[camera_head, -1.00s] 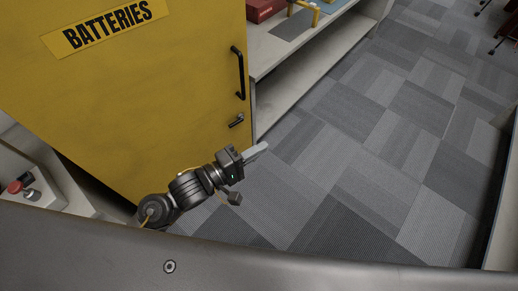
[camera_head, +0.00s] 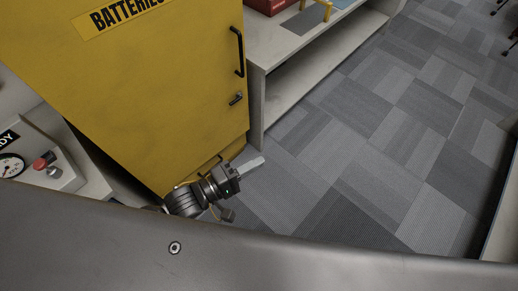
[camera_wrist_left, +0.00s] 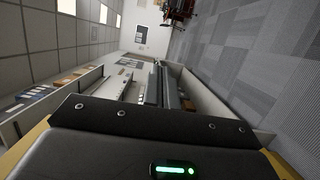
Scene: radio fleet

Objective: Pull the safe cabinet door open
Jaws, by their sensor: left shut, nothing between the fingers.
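The yellow safe cabinet door (camera_head: 150,95) stands on the left in the head view, with a "BATTERIES" label (camera_head: 120,14) near its top. It looks shut. Its black bar handle (camera_head: 238,52) is upright near the right edge. A small latch (camera_head: 236,98) sits below the handle. My left gripper (camera_head: 252,164) is shut and empty, low in front of the cabinet's bottom right corner. It is well below the handle and apart from it. The left wrist view looks along the room past dark gripper housing; the handle does not show there. My right gripper is not in view.
A pale shelf unit (camera_head: 285,48) adjoins the cabinet on the right, with a red box (camera_head: 268,5) on top. A panel with a gauge (camera_head: 11,165) and red button (camera_head: 44,160) is at left. Grey carpet (camera_head: 380,150) to the right is clear.

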